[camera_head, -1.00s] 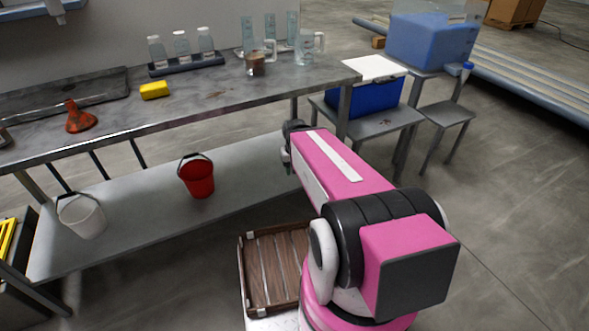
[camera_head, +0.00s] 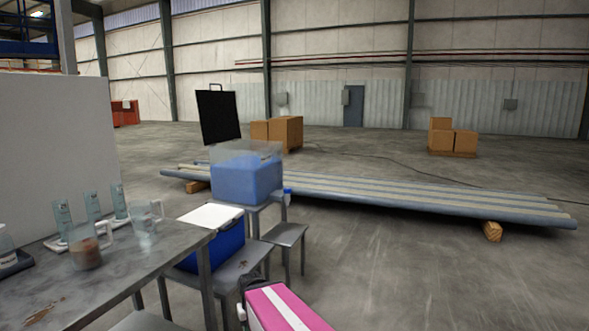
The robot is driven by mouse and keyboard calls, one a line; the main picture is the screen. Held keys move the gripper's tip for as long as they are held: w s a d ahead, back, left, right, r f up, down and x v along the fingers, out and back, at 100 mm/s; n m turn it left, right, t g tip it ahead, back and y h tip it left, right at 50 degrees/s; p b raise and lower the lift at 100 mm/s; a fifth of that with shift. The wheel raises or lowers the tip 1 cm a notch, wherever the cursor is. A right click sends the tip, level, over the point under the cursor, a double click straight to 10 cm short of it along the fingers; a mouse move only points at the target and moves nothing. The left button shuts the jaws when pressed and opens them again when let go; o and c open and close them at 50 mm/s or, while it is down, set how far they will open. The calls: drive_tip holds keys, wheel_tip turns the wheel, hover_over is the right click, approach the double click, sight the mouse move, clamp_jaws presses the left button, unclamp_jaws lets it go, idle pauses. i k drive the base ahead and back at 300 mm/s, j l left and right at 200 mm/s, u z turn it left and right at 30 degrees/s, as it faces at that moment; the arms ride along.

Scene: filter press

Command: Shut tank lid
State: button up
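The tank (camera_head: 247,182) is a clear box holding blue liquid, on a small grey stand in the middle left of the head view. A flat black panel (camera_head: 219,118) with a small handle on its top edge stands steeply upright at the tank's back left. It looks like the tank's lid, swung open; whether it is hinged to the tank cannot be made out. The tank's top looks uncovered. My gripper is out of view; only a pink part of my arm shows at the bottom edge, well short of the tank.
A blue cooler with a white top (camera_head: 213,228) stands before the tank on a low bench. A grey stool (camera_head: 285,236) is to its right. Long pipes (camera_head: 400,197) lie behind. The metal worktable (camera_head: 130,270) with glassware is at left.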

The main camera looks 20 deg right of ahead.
sight(217, 109)
drive_tip(key=z, duration=0.3)
drive_tip(key=i+l+z, duration=0.75)
drive_tip(key=i, duration=0.35)
drive_tip(key=i+l+z, duration=0.4)
drive_tip(key=i, duration=0.2)
drive_tip(key=i+j+z, duration=0.1)
drive_tip(key=i+z, duration=0.3)
drive_tip(key=i, duration=0.2)
drive_tip(key=i+u, duration=0.15)
drive_tip(key=i, duration=0.75)
drive_tip(key=i+l+u, duration=0.15)
drive_tip(key=i, duration=0.75)
drive_tip(key=i+j+u, duration=0.1)
drive_tip(key=i+u, duration=0.5)
drive_tip(key=u, duration=0.2)
drive_tip(key=i+u, duration=0.4)
drive_tip(key=i+l+u, duration=0.2)
drive_tip(key=u, duration=0.2)
